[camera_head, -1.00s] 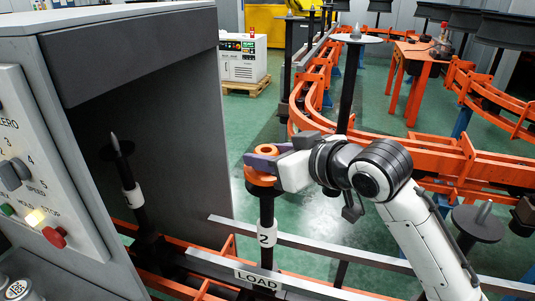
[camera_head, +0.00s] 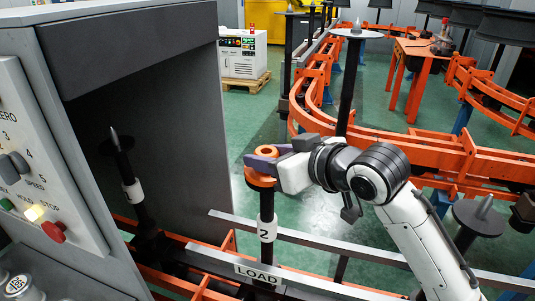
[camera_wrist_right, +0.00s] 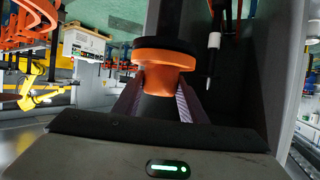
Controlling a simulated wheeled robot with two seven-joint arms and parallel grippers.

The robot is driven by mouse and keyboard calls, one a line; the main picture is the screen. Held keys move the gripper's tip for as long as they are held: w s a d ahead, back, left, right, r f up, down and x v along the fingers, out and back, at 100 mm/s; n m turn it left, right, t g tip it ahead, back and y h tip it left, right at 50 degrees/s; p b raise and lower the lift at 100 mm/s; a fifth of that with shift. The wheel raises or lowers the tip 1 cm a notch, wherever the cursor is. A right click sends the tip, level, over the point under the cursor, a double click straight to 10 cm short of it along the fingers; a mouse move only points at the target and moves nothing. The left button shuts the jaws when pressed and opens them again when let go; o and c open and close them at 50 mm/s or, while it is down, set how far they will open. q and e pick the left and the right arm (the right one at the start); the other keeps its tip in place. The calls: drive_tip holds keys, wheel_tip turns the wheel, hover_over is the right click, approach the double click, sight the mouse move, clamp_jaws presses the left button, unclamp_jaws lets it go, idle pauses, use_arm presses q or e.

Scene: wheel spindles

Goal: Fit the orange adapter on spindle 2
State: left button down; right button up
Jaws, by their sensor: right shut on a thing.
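The orange adapter (camera_head: 260,180) is a stepped ring at the top of spindle 2 (camera_head: 266,205), a dark upright post with a white "2" label. My right gripper (camera_head: 261,163) is shut on the adapter's narrower upper part, its purple fingers on either side. In the right wrist view the adapter (camera_wrist_right: 165,57) shows between the fingers (camera_wrist_right: 158,98), its wide flange close against a black disc (camera_wrist_right: 165,44). I cannot tell whether a small gap is left between them. The spindle's tip is hidden. My left gripper is not in view.
A grey machine housing (camera_head: 130,50) with a button panel stands close on the left, with another dark spindle (camera_head: 128,170) inside its opening. A grey rail (camera_head: 310,241) and a LOAD sign (camera_head: 257,273) lie below. Orange conveyor rails (camera_head: 430,157) run behind my right arm.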

drive_tip(key=shift+f, duration=0.15)
drive_tip(key=o, duration=1.2)
drive_tip(key=shift+s+d, duration=0.1)
drive_tip(key=v, duration=1)
drive_tip(key=shift+b, duration=0.35)
